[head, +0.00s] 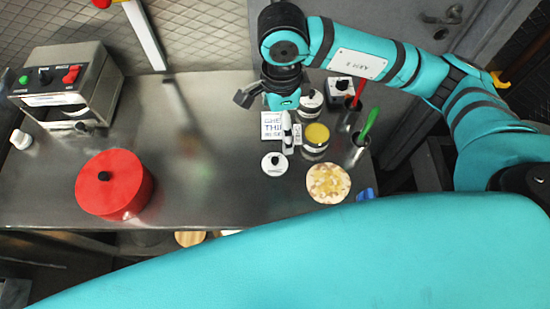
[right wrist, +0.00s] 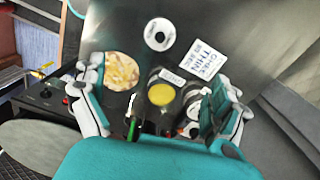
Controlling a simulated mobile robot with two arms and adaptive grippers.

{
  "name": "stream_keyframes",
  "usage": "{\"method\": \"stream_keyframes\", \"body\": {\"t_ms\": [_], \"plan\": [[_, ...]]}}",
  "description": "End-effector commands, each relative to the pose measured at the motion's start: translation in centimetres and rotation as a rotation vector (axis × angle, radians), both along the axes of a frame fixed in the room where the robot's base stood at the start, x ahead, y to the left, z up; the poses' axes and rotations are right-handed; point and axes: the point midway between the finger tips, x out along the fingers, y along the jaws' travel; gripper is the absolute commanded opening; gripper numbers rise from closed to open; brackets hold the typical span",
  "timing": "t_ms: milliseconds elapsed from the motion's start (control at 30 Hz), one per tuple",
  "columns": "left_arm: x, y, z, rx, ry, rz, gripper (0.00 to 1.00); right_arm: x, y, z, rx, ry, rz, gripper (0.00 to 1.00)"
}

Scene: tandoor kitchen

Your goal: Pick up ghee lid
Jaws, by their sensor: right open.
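The ghee lid, a white disc with a black knob (head: 274,163), lies flat on the steel counter. It also shows at the top of the right wrist view (right wrist: 157,34). An open jar with yellow contents (head: 316,135) stands right of it, also in the right wrist view (right wrist: 161,93). My right gripper (head: 266,114) is open and empty above the counter, behind the lid and apart from it. Its spread fingers (right wrist: 158,118) flank the jars in the right wrist view, with the lid beyond them. My left gripper is not in view.
A lettered card (head: 272,125), a lidded jar (head: 311,100) and a round topped bread (head: 328,183) crowd the lid. A cup with a green-handled tool (head: 367,126) stands right. A red lidded pot (head: 112,184) and a steel machine (head: 70,85) stand left; the counter between is clear.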

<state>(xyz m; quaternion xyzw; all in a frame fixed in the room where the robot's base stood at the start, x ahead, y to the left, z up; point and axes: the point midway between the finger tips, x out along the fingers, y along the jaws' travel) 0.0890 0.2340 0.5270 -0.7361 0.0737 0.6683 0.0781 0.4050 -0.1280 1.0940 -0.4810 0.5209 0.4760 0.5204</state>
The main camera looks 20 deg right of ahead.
Motion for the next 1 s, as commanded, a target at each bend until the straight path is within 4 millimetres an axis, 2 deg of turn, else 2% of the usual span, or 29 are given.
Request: {"method": "stream_keyframes", "body": {"t_ms": [33, 400, 533, 767, 1000], "plan": [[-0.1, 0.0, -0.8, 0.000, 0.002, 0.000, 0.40, -0.2, 0.0, -1.4, 0.000, 0.006, 0.001, 0.99], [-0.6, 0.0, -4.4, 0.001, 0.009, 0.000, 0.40, -0.2, 0.1, -9.4, 0.005, 0.007, 0.001, 0.99], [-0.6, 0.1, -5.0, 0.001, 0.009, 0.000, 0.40, -0.2, 0.2, -11.0, 0.005, 0.006, 0.001, 0.99], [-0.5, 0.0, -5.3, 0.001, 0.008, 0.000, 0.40, -0.2, 0.2, -11.9, 0.006, 0.005, 0.002, 0.99], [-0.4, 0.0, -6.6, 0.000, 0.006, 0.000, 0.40, -0.2, 0.5, -15.5, 0.006, 0.008, 0.000, 0.99]]}}
